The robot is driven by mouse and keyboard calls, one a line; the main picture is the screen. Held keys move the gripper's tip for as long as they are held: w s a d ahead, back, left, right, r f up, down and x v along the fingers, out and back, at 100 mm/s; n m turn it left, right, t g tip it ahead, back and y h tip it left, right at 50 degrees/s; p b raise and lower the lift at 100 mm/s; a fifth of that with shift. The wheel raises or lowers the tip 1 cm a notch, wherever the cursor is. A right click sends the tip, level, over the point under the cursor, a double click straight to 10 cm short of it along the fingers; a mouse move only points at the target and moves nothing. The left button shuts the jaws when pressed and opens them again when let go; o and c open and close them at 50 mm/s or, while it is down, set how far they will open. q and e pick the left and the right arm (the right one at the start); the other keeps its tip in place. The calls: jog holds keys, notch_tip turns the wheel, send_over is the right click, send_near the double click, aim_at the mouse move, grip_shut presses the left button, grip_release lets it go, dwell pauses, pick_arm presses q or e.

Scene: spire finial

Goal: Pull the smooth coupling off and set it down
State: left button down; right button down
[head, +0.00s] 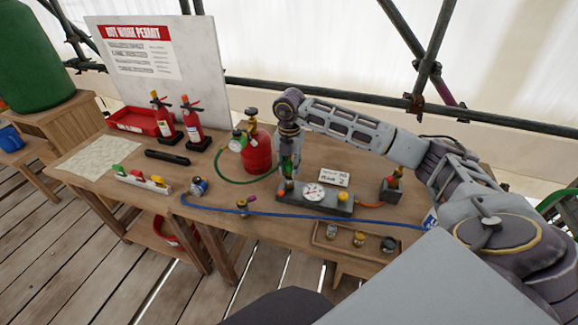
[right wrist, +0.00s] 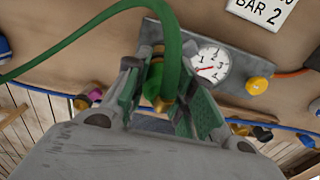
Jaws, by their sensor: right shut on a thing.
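My right gripper (head: 288,172) points down at the left end of the grey manifold block (head: 318,205), which has a round dial gauge (head: 313,192). In the right wrist view, its fingers (right wrist: 160,85) are shut on a brass-and-green coupling (right wrist: 166,106) at the end of the green hose (right wrist: 97,34). The fingers partly hide the coupling. I cannot tell whether it is still seated in the block, or whether its surface is smooth. My left gripper is not in view.
A red cylinder (head: 257,154) stands behind the block. A blue hose (head: 300,214) crosses the table's front. A shallow wooden tray (head: 322,240) with small fittings lies front right. Two extinguishers (head: 193,126) stand at left.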

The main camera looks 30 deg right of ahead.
aim_at(289, 161)
jog(key=shift+r, duration=0.3)
jog(key=shift+r+p, duration=0.2)
jog(key=shift+p, duration=0.1)
jog(key=shift+r, duration=0.1)
jog(key=shift+r+p, duration=0.3)
jog(key=shift+r, duration=0.1)
jog(key=shift+r+p, duration=0.4)
jog(key=shift+r, duration=0.2)
jog(key=shift+r+p, duration=0.5)
jog(key=shift+r, duration=0.4)
jog(key=shift+r+p, duration=0.35)
jog(key=shift+r, duration=0.2)
jog(key=shift+f, duration=0.1)
